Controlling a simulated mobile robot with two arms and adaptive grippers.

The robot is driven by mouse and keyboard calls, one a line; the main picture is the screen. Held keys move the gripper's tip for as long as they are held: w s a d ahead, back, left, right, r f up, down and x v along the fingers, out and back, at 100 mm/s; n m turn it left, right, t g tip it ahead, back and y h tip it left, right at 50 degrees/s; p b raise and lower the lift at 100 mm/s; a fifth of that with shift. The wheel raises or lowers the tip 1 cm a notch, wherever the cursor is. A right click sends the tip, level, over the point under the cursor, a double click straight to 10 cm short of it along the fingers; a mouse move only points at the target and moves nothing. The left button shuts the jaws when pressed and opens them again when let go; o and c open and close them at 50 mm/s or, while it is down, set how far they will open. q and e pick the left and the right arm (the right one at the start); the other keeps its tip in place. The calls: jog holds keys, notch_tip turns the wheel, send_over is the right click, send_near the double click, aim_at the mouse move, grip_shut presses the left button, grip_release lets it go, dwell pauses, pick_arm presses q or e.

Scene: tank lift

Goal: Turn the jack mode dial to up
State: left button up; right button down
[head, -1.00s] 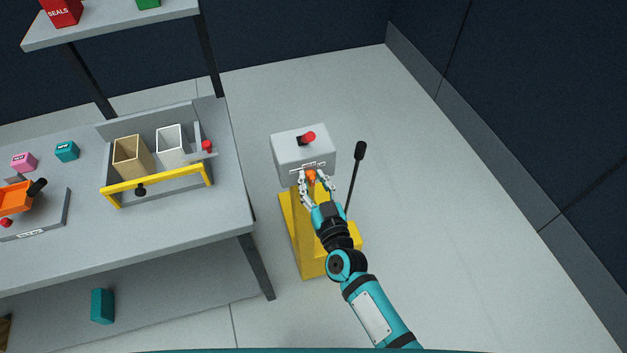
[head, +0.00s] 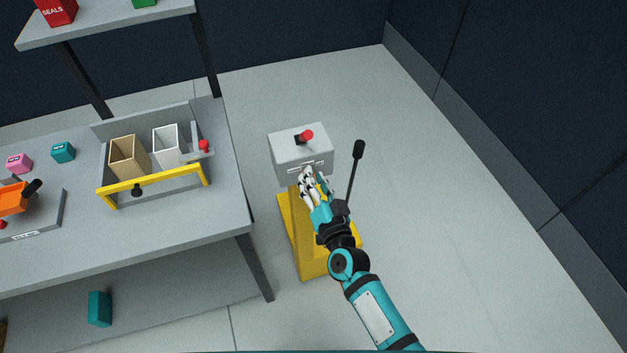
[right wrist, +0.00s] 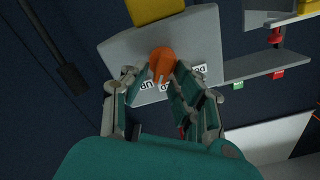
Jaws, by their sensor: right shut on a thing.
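The jack's grey control box (head: 291,157) stands on a yellow base (head: 306,256) to the right of the bench. My right gripper (head: 308,174) is at the front face of the box, below the printed labels, and hides the dial in the head view. In the right wrist view the orange mode dial (right wrist: 162,64) sits on the box face between the two fingers of my right gripper (right wrist: 158,73). The gripper is shut on the dial. A pale mark shows on the dial beside the labels, whose words are partly hidden. My left gripper is out of view.
A red-knobbed lever (head: 305,135) stands on top of the box. A long black-ended handle (head: 357,152) rises just right of my gripper. The bench (head: 170,235), with a yellow-fronted tray (head: 155,181), is at left. The floor on the right is clear.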

jog(key=shift+d+f+m, duration=0.1)
jog(key=shift+f+m, duration=0.05)
jog(key=shift+m, duration=0.85)
jog(key=c, duration=1.3)
grip_release()
jog(key=v, duration=1.2)
